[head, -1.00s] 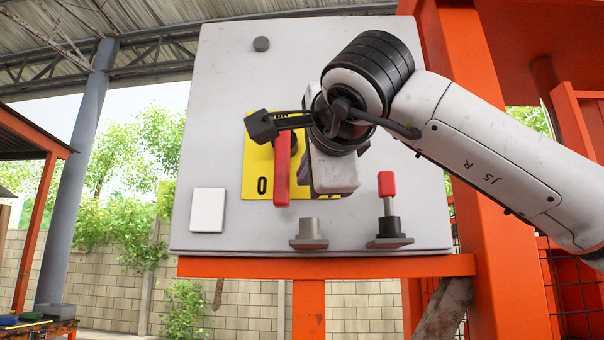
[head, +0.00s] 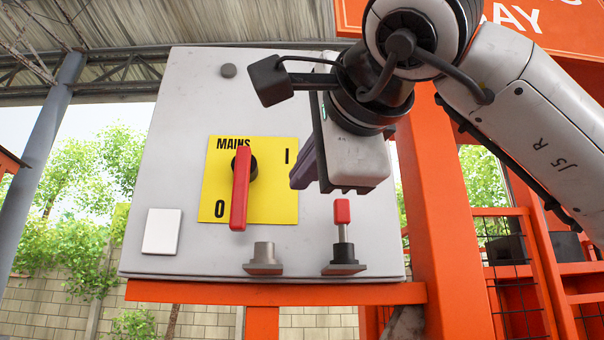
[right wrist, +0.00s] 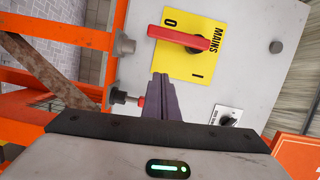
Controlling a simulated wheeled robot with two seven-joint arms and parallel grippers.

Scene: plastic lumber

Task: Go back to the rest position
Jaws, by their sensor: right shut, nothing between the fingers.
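My right gripper (head: 298,180) is in front of the grey panel, over the right edge of the yellow MAINS plate (head: 270,205) in the head view. Its purple fingers are shut with nothing between them; they also show in the right wrist view (right wrist: 163,85). The red switch handle (head: 240,195) points down, its lower end beside the "0". The handle shows clear of the fingers in the right wrist view (right wrist: 185,38). My left gripper is not in view.
The grey panel (head: 185,100) carries a white square (head: 161,231), a metal stub (head: 263,256) and a red-tipped lever (head: 342,215). A small black knob (right wrist: 228,118) shows in the wrist view. An orange post (head: 440,220) stands right of the panel, below my right arm.

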